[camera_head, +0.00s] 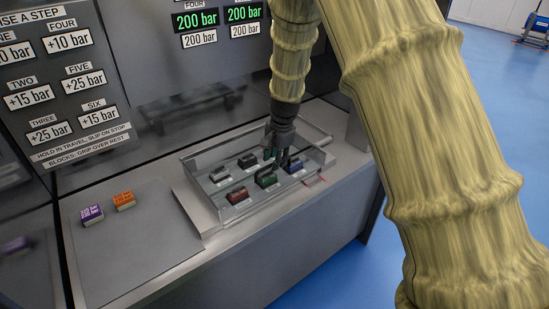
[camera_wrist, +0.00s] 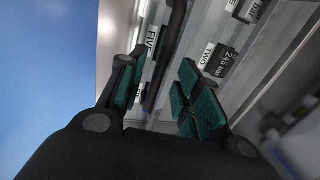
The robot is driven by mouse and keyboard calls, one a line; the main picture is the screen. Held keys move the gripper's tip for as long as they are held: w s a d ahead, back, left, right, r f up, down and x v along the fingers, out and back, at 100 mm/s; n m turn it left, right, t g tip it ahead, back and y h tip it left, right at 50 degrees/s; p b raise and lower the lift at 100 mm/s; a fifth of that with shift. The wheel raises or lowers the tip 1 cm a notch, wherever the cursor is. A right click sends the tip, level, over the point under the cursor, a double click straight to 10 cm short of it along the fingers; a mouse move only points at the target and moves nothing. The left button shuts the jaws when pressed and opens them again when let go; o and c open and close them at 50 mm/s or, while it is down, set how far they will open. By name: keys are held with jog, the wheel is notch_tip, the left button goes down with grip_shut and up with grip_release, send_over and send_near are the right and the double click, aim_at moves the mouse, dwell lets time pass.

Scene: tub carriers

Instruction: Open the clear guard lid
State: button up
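The clear guard lid (camera_head: 205,166) lies over a clear-walled box on the console; its see-through surface makes its exact angle hard to tell, but it looks down. Several coloured switch-like blocks show inside, among them a red one (camera_head: 237,195) and a green one (camera_head: 266,180). My gripper (camera_head: 281,160) points down at the right part of the box and hides part of it. In the wrist view my gripper (camera_wrist: 160,88) has its green-padded fingers apart, with a dark bar (camera_wrist: 167,50) between them. I cannot tell whether either finger touches the bar.
A purple block (camera_head: 92,214) and an orange block (camera_head: 124,200) sit on the console's left surface (camera_head: 135,245), which is otherwise clear. A panel with step labels and two green displays (camera_head: 195,21) reading 200 bar stands behind. Blue floor (camera_head: 340,280) is open at the right.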

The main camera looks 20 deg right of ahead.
jog(key=shift+w+f, duration=0.1)
jog(key=shift+f, duration=0.5)
grip_shut()
jog(key=shift+r, duration=0.1)
